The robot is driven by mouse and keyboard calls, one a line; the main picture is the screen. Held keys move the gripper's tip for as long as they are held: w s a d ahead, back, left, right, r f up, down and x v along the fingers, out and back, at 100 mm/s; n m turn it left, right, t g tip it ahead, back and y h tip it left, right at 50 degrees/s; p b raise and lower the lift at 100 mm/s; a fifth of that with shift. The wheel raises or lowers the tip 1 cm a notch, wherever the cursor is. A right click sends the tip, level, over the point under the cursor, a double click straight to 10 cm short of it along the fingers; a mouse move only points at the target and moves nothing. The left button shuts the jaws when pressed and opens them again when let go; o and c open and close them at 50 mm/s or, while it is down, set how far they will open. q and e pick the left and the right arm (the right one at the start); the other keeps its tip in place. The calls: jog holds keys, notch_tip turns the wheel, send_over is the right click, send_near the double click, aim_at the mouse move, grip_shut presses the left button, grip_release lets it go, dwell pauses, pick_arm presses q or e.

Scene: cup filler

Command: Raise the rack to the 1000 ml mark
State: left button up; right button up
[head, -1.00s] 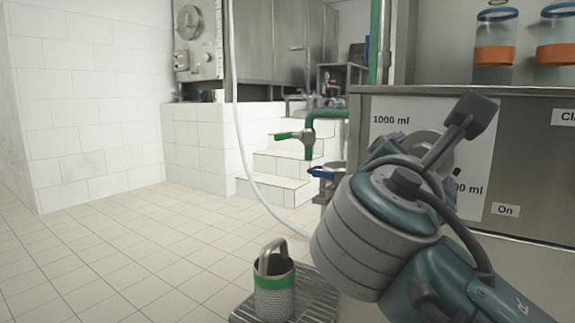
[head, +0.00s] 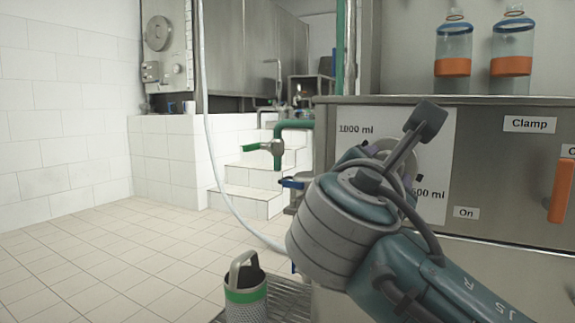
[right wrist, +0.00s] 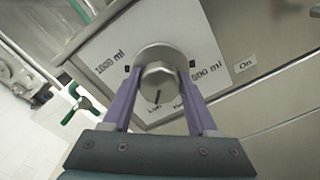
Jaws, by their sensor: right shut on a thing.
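The plate reads 1000 ml at left and 500 ml at right; smaller lettering below is partly unreadable. In the right wrist view the black line points down, between the two volume marks. My right gripper (right wrist: 160,68) is shut on the knob, a purple finger on each side. In the head view my own arm hides most of this grip. I cannot make out a rack. My left gripper is not in view.
Bottles with orange bands (head: 453,66) stand above the cabinet (head: 480,240). A green-banded metal container (head: 245,297) stands on a floor grate. A green tap (head: 277,147) and white hose are left.

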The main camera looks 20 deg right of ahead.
jog(key=c, duration=0.4)
jog(key=shift+m, duration=0.3)
jog(key=m, duration=0.2)
jog(key=shift+m, duration=0.4)
jog(key=m, duration=0.2)
jog(key=shift+f+m, duration=0.1)
jog(key=shift+m, duration=0.3)
jog(key=m+b, duration=0.2)
jog(key=m, duration=0.3)
jog(key=shift+f+b, duration=0.15)
jog(key=shift+b, duration=0.2)
jog(key=m+b, duration=0.2)
jog(key=m, duration=0.2)
jog(key=shift+m, duration=0.3)
